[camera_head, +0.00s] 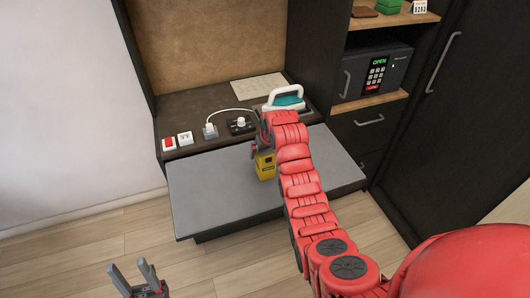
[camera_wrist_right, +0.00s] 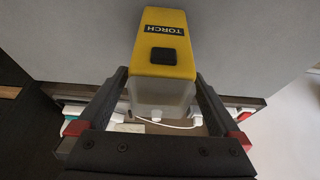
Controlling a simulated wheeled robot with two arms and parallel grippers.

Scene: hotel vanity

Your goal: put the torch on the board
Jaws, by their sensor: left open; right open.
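The yellow torch (camera_head: 265,168) stands on the grey pull-out board (camera_head: 215,195), near its middle. In the right wrist view the torch (camera_wrist_right: 165,55) shows a black TORCH label, a dark button and a pale clear end. My right gripper (camera_head: 262,143) is at the torch, partly hidden by its own arm. In the wrist view its fingers (camera_wrist_right: 162,82) are open, one on each side of the torch, with the pale end between them. My left gripper (camera_head: 133,272) is open and empty, low in the head view, in front of the board.
Behind the board, a dark counter holds a white and teal iron (camera_head: 285,100), a plug (camera_head: 210,131) with a cord, a black socket unit (camera_head: 240,125), small switches (camera_head: 184,138) and a paper (camera_head: 258,88). A safe (camera_head: 376,75) sits at right. The board's left part is clear.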

